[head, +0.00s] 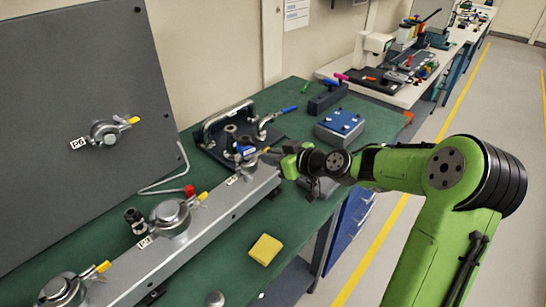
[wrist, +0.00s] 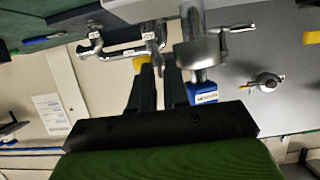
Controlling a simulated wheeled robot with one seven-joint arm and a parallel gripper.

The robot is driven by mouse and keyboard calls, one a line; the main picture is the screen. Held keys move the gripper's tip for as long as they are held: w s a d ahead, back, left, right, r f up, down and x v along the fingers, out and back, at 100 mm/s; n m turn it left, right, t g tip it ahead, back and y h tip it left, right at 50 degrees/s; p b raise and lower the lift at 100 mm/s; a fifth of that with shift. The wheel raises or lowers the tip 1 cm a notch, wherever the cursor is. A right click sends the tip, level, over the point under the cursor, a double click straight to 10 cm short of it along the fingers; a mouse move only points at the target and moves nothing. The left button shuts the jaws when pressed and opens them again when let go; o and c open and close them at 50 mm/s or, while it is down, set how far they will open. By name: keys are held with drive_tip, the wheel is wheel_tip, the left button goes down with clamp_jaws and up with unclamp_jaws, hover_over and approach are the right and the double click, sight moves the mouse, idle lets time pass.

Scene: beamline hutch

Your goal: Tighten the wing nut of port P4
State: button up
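A silver clamp port stands at the far end of the grey rail (head: 190,236), with a blue block (head: 246,151) beside it; its tag is too small to read in the head view. My gripper (head: 284,163) is just right of this port. In the wrist view a large silver clamp (wrist: 197,50) with the blue block (wrist: 203,93) is right of the fingers. The two dark fingers (wrist: 159,76) are apart with a gap between them. A yellow wing tip (wrist: 140,63) shows at the left fingertip; I cannot tell whether they touch. No label reads clearly as P4.
Two more clamp ports with yellow wings, a middle one (head: 171,217) and a near one (head: 62,290), sit along the rail. Port P6 (head: 104,132) is on the grey panel (head: 60,90). A yellow block (head: 265,249) lies on the green bench (head: 215,262). The aisle at right is clear.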

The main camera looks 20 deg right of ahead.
clamp_jaws()
idle(0.3)
drive_tip(key=f+m+y+p, duration=0.1)
drive_tip(key=m+y+p, duration=0.1)
drive_tip(key=m, duration=0.5)
drive_tip(key=d+f+m+y+p, duration=0.1)
drive_tip(key=m+y+p, duration=0.1)
drive_tip(key=m+y, duration=0.2)
drive_tip(key=w+f+m+t+y+p, duration=0.1)
drive_tip(key=m+y+p, duration=0.1)
drive_tip(key=m, duration=0.7)
drive_tip(key=shift+d+f+m+y+p, duration=0.2)
drive_tip(key=shift+m+y+p, duration=0.1)
drive_tip(key=shift+y+p, duration=0.15)
idle(0.5)
unclamp_jaws()
drive_tip(key=shift+s, duration=0.1)
